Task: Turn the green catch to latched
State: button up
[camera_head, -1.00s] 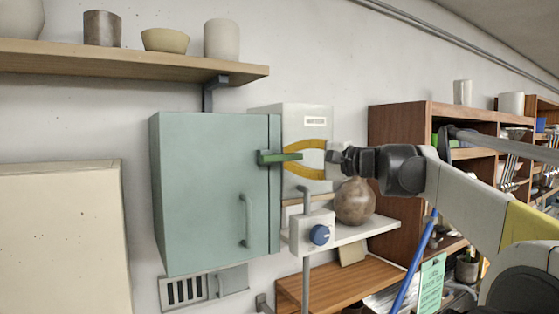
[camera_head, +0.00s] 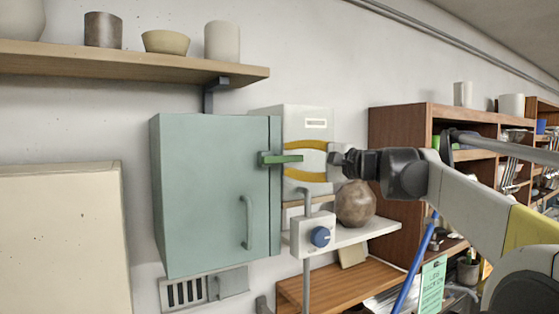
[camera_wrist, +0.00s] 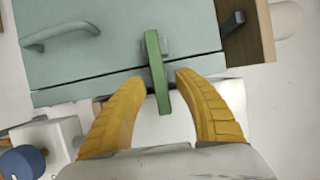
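The green catch (camera_head: 280,158) is a short bar on the right edge of the pale green cabinet (camera_head: 205,190), lying roughly level across the door seam. In the wrist view the catch (camera_wrist: 157,72) crosses the dark seam, and its free end lies between my two yellow fingers. My gripper (camera_head: 288,160) is open, with one finger above and one below the catch's outer end. In the wrist view my gripper (camera_wrist: 158,77) shows clear gaps between both fingers and the catch. The cabinet door looks closed.
A grey box with a blue knob (camera_head: 320,236) stands on a post below my gripper. A brown round vase (camera_head: 355,204) sits on a white shelf beneath my wrist. A wooden shelf with pots (camera_head: 130,62) is above the cabinet, which has a vertical handle (camera_head: 247,222).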

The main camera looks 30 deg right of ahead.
jog(key=v, duration=1.1)
jog(key=shift+s, duration=0.3)
jog(key=shift+d+f, duration=0.1)
jog(key=s+a+f+n+g+b, duration=0.15)
jog(key=a+f+b, duration=0.4)
jog(key=f, duration=0.65)
jog(key=a+f+n+g+h+b, duration=0.1)
jog(key=a+f+n+g+b, duration=0.15)
jog(key=a+f+b, duration=0.65)
jog(key=s+a+f+n+g+b, duration=0.1)
jog(key=a+f+g, duration=0.25)
jog(key=f, duration=1.15)
jog(key=s+a+f+n+h+b, duration=0.2)
jog(key=s+f+b, duration=0.2)
jog(key=f, duration=0.9)
jog(key=s+a+f+n+g+h+b, duration=0.1)
jog(key=s+a+f+n+h+b, duration=0.1)
jog(key=f+b, duration=0.7)
jog(key=s+a+f+n+h+b, duration=0.2)
jog(key=s+f+n+b, duration=0.2)
jog(key=f, duration=1.5)
jog(key=s+b, duration=0.2)
jog(key=s, duration=0.1)
jog(key=shift+a+g, duration=0.3)
jog(key=shift+g, duration=0.05)
jog(key=shift+s, duration=0.15)
